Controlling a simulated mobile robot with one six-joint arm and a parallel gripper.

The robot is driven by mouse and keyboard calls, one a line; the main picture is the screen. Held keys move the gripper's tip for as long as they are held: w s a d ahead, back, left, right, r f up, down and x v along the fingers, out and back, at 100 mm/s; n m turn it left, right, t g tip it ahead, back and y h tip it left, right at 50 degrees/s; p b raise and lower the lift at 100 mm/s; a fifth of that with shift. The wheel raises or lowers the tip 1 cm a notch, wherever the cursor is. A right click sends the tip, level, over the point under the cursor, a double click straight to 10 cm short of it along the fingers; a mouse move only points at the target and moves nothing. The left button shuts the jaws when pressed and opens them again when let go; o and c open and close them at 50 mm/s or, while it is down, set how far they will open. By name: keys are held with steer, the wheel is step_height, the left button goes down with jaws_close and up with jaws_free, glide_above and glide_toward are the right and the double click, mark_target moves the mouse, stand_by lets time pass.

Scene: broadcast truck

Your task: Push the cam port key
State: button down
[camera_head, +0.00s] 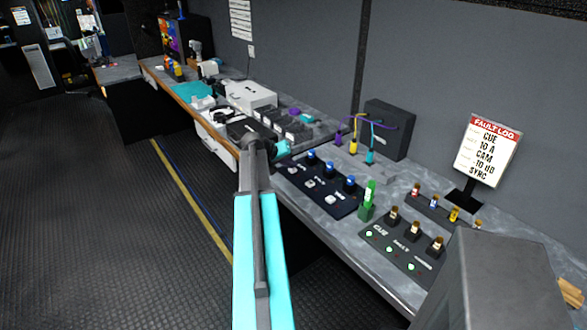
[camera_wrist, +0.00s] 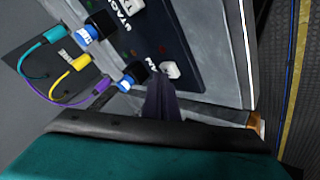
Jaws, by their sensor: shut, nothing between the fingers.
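A dark blue panel (camera_head: 319,187) on the counter carries blue-capped black plugs or knobs and white keys (camera_head: 310,184). Its lettering is too small to tell which key is the cam port key.
A green-lit CUE panel (camera_head: 395,248) and a green upright piece (camera_head: 368,200) stand to the right. Behind are a black box (camera_head: 389,127), coloured cables (camera_head: 371,140) and a FAULT LOG sign (camera_head: 486,148). White and grey equipment (camera_head: 250,95) crowds the counter beyond my gripper.

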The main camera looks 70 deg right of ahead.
mark_target(290, 170)
steer(key=shift+r, duration=0.1)
steer(key=shift+r+p, duration=1.25)
steer(key=shift+r, duration=1.7)
